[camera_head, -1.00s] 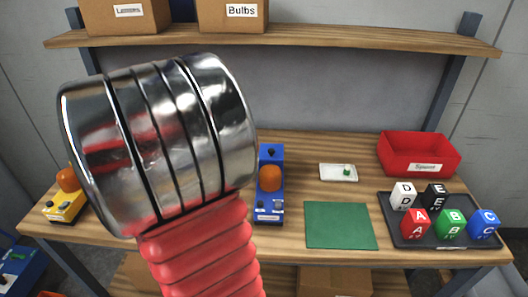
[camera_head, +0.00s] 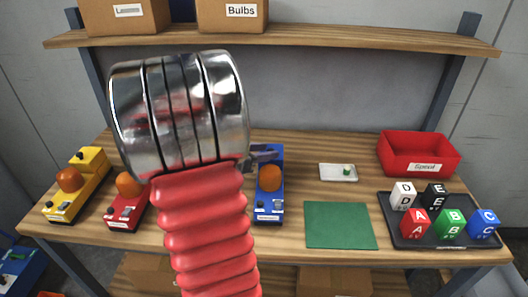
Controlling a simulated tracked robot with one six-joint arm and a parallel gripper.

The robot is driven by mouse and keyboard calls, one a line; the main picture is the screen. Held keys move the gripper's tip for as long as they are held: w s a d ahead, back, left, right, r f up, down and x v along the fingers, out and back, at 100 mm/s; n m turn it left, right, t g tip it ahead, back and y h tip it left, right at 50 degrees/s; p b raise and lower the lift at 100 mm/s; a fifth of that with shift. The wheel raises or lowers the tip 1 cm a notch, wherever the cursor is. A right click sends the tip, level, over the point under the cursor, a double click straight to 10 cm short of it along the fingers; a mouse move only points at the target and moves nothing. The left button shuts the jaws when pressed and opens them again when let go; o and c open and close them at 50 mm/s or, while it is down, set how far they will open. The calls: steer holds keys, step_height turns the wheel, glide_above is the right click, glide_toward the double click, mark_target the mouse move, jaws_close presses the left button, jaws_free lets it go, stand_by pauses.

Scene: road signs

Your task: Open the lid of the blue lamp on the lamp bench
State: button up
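The blue lamp (camera_head: 268,208) stands on the wooden lamp bench (camera_head: 300,192), just right of my raised arm. It is a long blue box with an orange dome (camera_head: 269,178) near its middle and a pale label at its front end. The back end of the lamp is darkened and partly covered by something dark, perhaps part of my gripper, which I cannot make out. I cannot tell how its lid stands. My arm's metal joint and red ribbed sleeve fill the left middle of the view. My gripper's fingers cannot be made out.
A yellow lamp (camera_head: 88,183) and a red lamp (camera_head: 124,211) stand to the left. To the right are a green mat (camera_head: 339,238), a small white tray (camera_head: 325,173), a red bin (camera_head: 419,146) and a black tray (camera_head: 399,240) with lettered cubes. A shelf (camera_head: 330,40) holding boxes runs above.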

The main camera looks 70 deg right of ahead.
steer(key=shift+c, duration=0.4)
jaws_close()
